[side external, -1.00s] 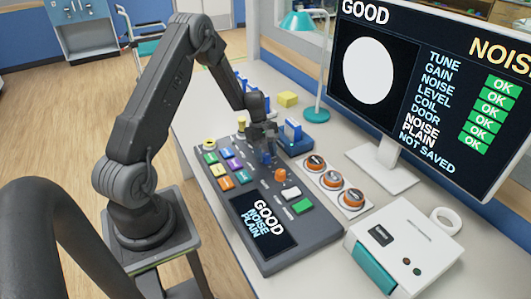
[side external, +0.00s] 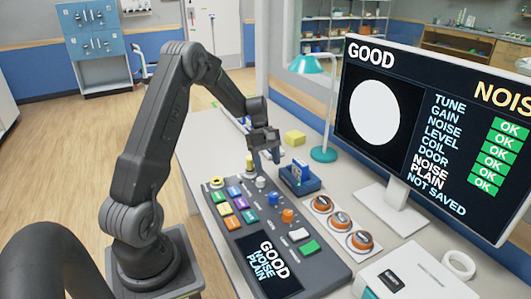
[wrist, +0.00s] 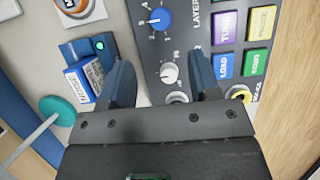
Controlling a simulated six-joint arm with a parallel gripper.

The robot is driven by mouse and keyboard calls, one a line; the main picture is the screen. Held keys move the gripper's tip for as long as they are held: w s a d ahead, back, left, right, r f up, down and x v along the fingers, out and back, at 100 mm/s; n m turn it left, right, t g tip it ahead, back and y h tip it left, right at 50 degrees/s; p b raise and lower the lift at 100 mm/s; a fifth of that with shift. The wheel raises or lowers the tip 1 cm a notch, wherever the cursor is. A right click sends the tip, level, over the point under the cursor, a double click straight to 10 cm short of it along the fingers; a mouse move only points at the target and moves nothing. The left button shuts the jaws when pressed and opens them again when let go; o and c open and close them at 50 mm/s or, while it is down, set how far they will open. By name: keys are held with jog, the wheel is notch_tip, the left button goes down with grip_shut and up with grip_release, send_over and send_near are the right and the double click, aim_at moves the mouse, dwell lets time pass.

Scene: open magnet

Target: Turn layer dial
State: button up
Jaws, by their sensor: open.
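The grey console (side external: 222,212) carries a blue dial (side external: 270,198), a white dial (side external: 260,183) and an orange dial (side external: 288,215). In the wrist view the blue dial (wrist: 158,20) lies near printed text reading LAYER, partly cut off. My gripper (side external: 266,158) is above the console's far end, clear of the dials. In the wrist view my gripper (wrist: 165,75) is open and empty, with the white dial (wrist: 169,73) showing between its dark fingers.
Coloured buttons (side external: 236,204) sit left of the dials. A blue holder with a box (side external: 300,176) stands right of my gripper. Round orange-topped knobs (side external: 341,219) lie on the right. The monitor (side external: 425,130) reads GOOD, NOISE PLAIN and NOT SAVED.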

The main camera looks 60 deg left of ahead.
jog(key=v, duration=0.3)
jog(key=s+d+r+m+t+y, duration=0.1)
jog(key=s+d+r+m+y, duration=0.1)
jog(key=d+r+m, duration=0.4)
jog(key=s+d+r+m+y, duration=0.1)
jog(key=s+d+r+m, duration=0.15)
jog(key=d+r, duration=0.6)
jog(key=s+d+r+m+t+y, duration=0.1)
jog(key=s+d+m+t, duration=0.3)
jog(key=s+d+m, duration=0.5)
jog(key=s+d, duration=0.4)
jog(key=s, duration=0.1)
jog(key=shift+s+r+t+y, duration=0.2)
jog(key=shift+r+t+y, duration=0.1)
